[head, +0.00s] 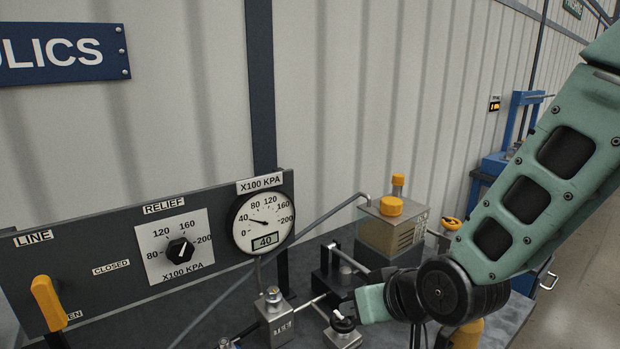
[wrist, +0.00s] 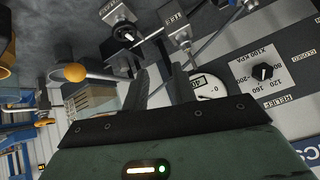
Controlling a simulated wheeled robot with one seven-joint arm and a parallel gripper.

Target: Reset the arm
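My arm (head: 530,190) reaches in from the right over the bench. It bends at a dark wrist joint beside the tank. In the wrist view my gripper (wrist: 160,72) has its two dark fingers apart with a clear gap and nothing between them. The fingers point toward the bench fittings, apart from any object as far as I can tell. In the head view I cannot make out the fingertips.
The panel holds a yellow line lever (head: 47,303) hanging toward OPEN, a relief knob (head: 181,250) and a gauge (head: 263,222) displaying 40. A yellow-capped tank (head: 394,232), a black-knobbed valve (head: 343,324) and pipes crowd the bench near my wrist. Floor shows at right.

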